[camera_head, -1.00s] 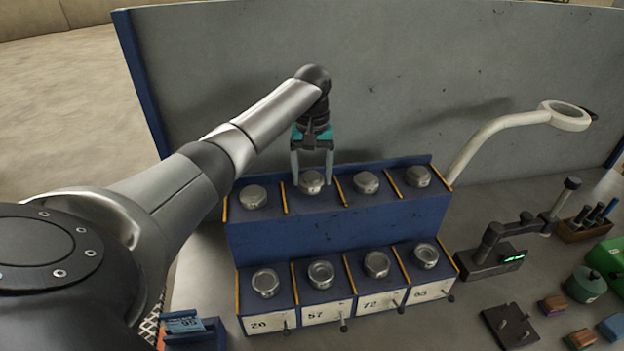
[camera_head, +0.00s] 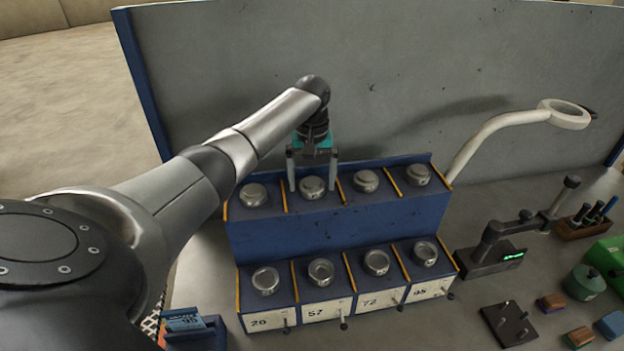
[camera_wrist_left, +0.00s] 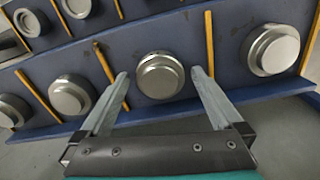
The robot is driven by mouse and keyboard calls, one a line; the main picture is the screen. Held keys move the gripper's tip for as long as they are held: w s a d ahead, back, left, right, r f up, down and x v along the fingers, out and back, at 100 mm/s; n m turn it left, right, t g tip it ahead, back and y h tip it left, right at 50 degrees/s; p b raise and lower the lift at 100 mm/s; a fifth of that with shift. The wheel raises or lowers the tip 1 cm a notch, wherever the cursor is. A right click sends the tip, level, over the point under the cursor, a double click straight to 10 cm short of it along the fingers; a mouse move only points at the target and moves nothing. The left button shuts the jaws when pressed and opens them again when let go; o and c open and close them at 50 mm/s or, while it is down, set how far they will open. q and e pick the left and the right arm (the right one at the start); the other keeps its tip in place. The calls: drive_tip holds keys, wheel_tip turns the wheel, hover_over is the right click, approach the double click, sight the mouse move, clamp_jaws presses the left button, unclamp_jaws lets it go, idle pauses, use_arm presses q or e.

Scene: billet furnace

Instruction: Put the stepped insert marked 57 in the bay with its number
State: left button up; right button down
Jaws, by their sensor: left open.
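A blue two-step rack (camera_head: 340,232) holds round, stepped metal inserts on both steps. Number plates front the lower bays; the 57 plate (camera_head: 316,311) is second from the left, with an insert (camera_head: 320,272) above it. My left gripper (camera_head: 312,188) is open at the upper step, its fingers on either side of the second upper insert from the left (camera_head: 313,186). In the left wrist view this insert (camera_wrist_left: 160,75) sits between the spread fingertips, with gaps on both sides. I cannot read a mark on any insert. My right gripper is not in view.
Yellow dividers (camera_head: 346,272) separate the bays, and small pins stick out in front. A grey panel (camera_head: 400,80) stands behind. A curved pale arm with a ring (camera_head: 564,114), a dark device (camera_head: 493,253) and small blocks (camera_head: 552,302) are on the right.

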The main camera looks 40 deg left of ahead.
sight(311, 182)
use_arm(q)
wheel_tip(311, 182, up, 12)
drive_tip(key=shift+r, duration=0.2)
idle(0.5)
